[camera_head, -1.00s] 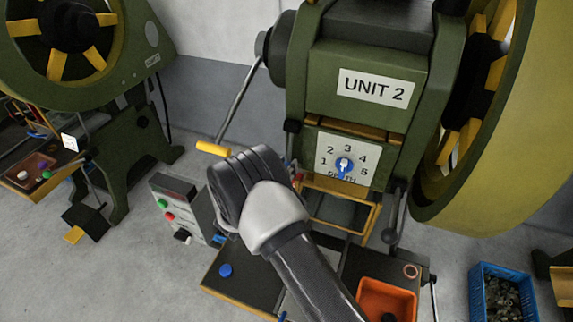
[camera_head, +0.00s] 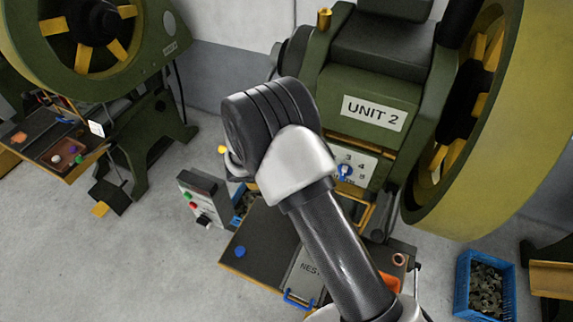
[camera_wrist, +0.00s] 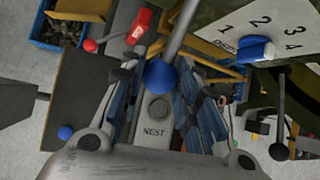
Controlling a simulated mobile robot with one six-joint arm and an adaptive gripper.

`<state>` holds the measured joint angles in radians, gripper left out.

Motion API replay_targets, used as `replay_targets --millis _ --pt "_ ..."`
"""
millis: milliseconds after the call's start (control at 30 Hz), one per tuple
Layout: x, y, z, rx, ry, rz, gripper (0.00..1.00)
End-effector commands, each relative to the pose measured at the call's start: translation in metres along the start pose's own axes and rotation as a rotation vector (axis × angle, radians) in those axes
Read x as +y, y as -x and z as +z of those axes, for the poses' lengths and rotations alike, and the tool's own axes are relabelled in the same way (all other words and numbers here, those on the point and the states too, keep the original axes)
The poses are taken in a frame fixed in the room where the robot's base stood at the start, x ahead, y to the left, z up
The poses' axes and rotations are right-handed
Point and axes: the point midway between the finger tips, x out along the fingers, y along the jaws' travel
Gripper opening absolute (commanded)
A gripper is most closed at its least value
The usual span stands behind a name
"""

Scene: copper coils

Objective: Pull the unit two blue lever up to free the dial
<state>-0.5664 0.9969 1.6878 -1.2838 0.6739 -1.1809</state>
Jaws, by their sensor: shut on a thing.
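In the wrist view my gripper (camera_wrist: 157,84) is shut on the blue ball knob of the lever (camera_wrist: 161,76). Its grey rod runs up out of the picture. In the head view my arm hides the fingers and this knob. The blue dial (camera_head: 343,171) sits on the white numbered plate (camera_head: 366,159) below the UNIT 2 label (camera_head: 374,113), partly behind my wrist. The dial also shows at upper right in the wrist view (camera_wrist: 256,49), apart from my fingers.
A red-knobbed lever (camera_wrist: 90,45) and a black-knobbed lever (camera_wrist: 279,151) stand either side of my gripper. The dark bench (camera_head: 262,232) carries a blue button (camera_head: 239,252). A control box (camera_head: 205,196) stands left, a blue bin (camera_head: 485,285) right. Open floor lies left.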

Motion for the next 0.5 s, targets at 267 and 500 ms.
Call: replay_targets --millis 267,500 --pt "-0.004 0.016 0.006 0.011 0.003 0.002 0.0" --pt "-0.004 0.019 0.009 0.007 0.002 0.002 0.0"
